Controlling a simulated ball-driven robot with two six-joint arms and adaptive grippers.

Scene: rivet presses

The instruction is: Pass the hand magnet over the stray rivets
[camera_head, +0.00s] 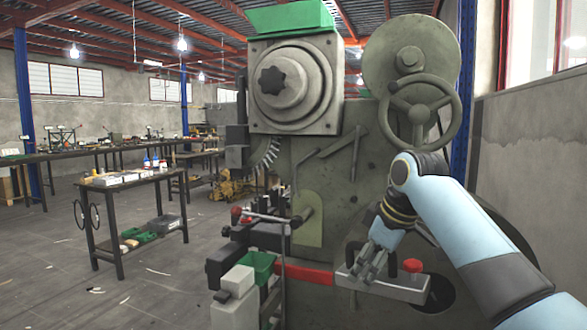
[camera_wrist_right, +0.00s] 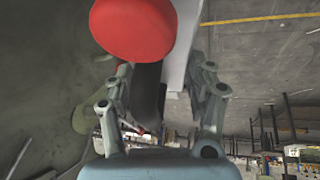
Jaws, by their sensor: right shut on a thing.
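My right gripper (camera_head: 372,264) is in front of the lower part of the green rivet press (camera_head: 340,190). It is shut on the hand magnet (camera_head: 399,290), a grey bar with a red knob (camera_head: 412,266). In the right wrist view, the gripper (camera_wrist_right: 165,95) has its fingers on either side of the magnet's black handle (camera_wrist_right: 149,92). The red knob (camera_wrist_right: 133,28) and pale bar (camera_wrist_right: 186,42) lie beyond the fingers. I cannot make out the stray rivets for certain. My left gripper is not in view.
A green bin (camera_head: 258,264) and a pale box (camera_head: 236,281) stand at the press's front left. A red bar (camera_head: 308,274) runs low across the press. A black table (camera_head: 130,187) with boxes and bottles stands to the left. Open floor (camera_head: 170,275) lies between, with small pale scraps.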

